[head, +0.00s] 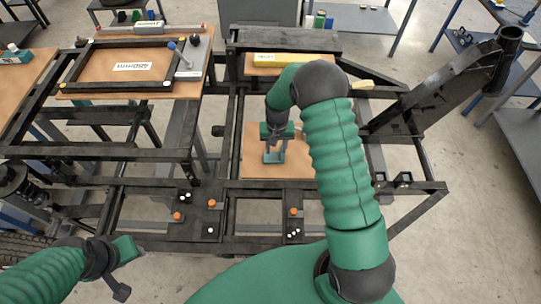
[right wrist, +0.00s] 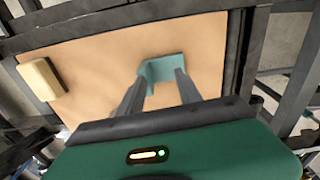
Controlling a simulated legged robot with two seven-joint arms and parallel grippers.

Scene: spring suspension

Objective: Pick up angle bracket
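The angle bracket is a small teal piece (head: 274,154) on the brown board (head: 252,166) inside the black frame. It also shows in the right wrist view (right wrist: 163,68), where it lies at the fingertips. My right gripper (head: 276,140) points down over the bracket. In the right wrist view its two grey fingers (right wrist: 161,78) are apart, with the bracket between and just beyond the tips. Firm contact cannot be made out. The fingers hide part of the bracket. My left gripper (head: 122,268) is low at the left, away from the bracket; its fingers are unclear.
A pale yellow block (right wrist: 40,78) lies at the board's edge in the right wrist view. Black frame bars (head: 170,153) surround the board. Orange-topped knobs (head: 211,203) sit on the front bar. A tray with a label (head: 132,66) stands at the left.

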